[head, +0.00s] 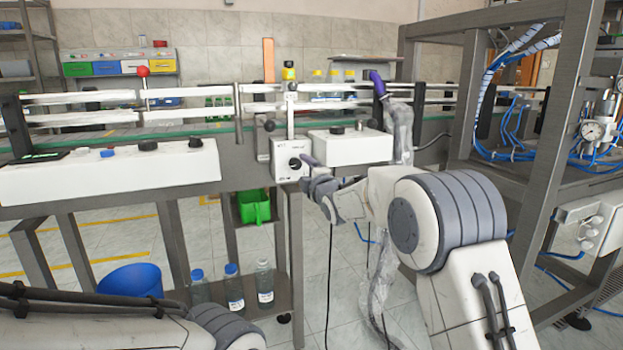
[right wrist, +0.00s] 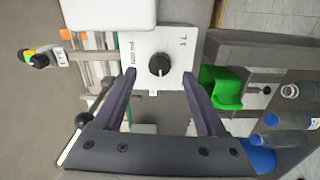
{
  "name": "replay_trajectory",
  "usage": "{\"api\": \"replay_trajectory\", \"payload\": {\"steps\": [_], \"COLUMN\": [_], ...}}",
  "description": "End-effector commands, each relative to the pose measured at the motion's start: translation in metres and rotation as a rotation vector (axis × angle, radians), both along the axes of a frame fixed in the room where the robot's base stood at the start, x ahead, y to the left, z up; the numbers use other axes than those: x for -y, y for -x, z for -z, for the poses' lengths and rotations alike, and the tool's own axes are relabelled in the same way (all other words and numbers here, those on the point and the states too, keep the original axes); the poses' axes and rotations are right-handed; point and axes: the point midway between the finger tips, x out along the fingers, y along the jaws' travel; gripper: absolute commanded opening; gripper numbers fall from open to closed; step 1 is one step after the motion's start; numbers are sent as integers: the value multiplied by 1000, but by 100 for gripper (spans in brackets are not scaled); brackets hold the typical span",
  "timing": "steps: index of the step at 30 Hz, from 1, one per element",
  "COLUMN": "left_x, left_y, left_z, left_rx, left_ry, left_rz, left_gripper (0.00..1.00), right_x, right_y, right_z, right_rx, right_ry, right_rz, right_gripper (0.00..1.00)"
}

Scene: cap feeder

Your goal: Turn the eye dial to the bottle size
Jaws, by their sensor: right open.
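The eye dial is a round black knob (head: 295,163) on a white box (head: 290,175) below the conveyor. In the right wrist view the knob (right wrist: 159,65) shows a light pointer mark, and small print beside it is too blurred to read. My right gripper (head: 313,172) is open, in front of the box. In the right wrist view its two purple fingers (right wrist: 161,80) spread either side of the knob, with gaps; contact does not show. A post with a yellow-topped sensor (head: 289,73) rises above the box. My left arm shows at the lower left; its gripper is out of frame.
White control boxes (head: 110,172) (head: 350,148) flank the dial box. Conveyor rails (head: 80,118) run behind. Below are a green bin (head: 254,207), a blue bucket (head: 130,281) and bottles (head: 234,290) on a low shelf. A metal frame (head: 545,130) stands at right.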

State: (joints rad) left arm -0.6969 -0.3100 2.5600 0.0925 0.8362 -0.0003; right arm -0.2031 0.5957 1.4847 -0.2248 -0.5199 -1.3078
Motion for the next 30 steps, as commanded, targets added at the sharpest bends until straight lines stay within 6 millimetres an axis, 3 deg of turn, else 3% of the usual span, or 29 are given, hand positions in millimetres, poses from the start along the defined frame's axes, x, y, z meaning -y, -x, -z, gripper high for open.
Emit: {"api": "replay_trajectory", "payload": {"steps": [3,10,23,27,30], "left_x": [0,0,0,0,0], "left_y": [0,0,0,0,0], "left_z": [-1,-2,-3,-3,-3], "left_rx": [0,0,0,0,0], "left_ry": [0,0,0,0,0], "left_rz": [0,0,0,0,0], "left_gripper": [50,50,50,50,50], "right_x": [7,17,19,13,-3], "right_y": [20,48,56,64,91], "right_z": [-1,0,0,4,22], "right_rx": [-1,-1,0,-47,-202], "right_ry": [0,0,0,-26,-107], "right_rz": [1,2,2,-2,-5], "right_gripper": [74,74,74,74,74]}}
